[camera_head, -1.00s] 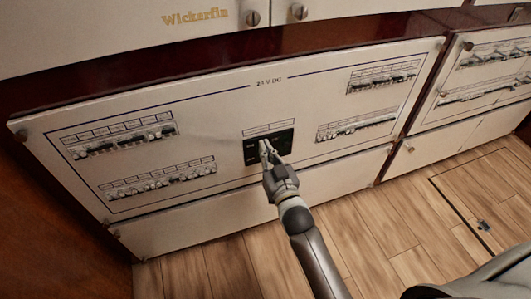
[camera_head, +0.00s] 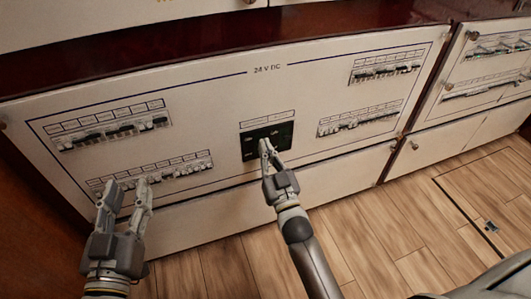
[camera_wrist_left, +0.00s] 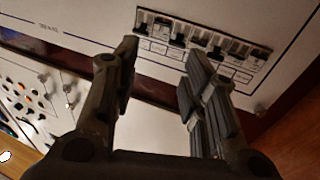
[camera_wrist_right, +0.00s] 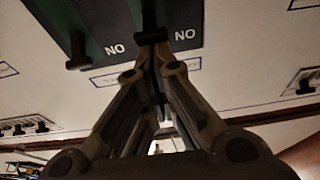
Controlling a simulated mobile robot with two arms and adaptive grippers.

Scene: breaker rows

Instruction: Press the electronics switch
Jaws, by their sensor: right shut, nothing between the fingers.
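The white panel marked 24 V DC (camera_head: 200,131) carries several breaker rows and a small dark switch plate (camera_head: 284,131) at its middle. The switch labels are too small to read, so I cannot tell which one is the electronics switch. My right gripper (camera_head: 266,146) is shut and empty, its tips at the dark plate. My left gripper (camera_head: 127,190) is open and empty, in front of the lower left breaker row (camera_head: 182,168).
An upper left breaker row (camera_head: 112,126) and two right rows (camera_head: 385,66) (camera_head: 359,119) flank the plate. Another panel (camera_head: 495,65) stands at the right.

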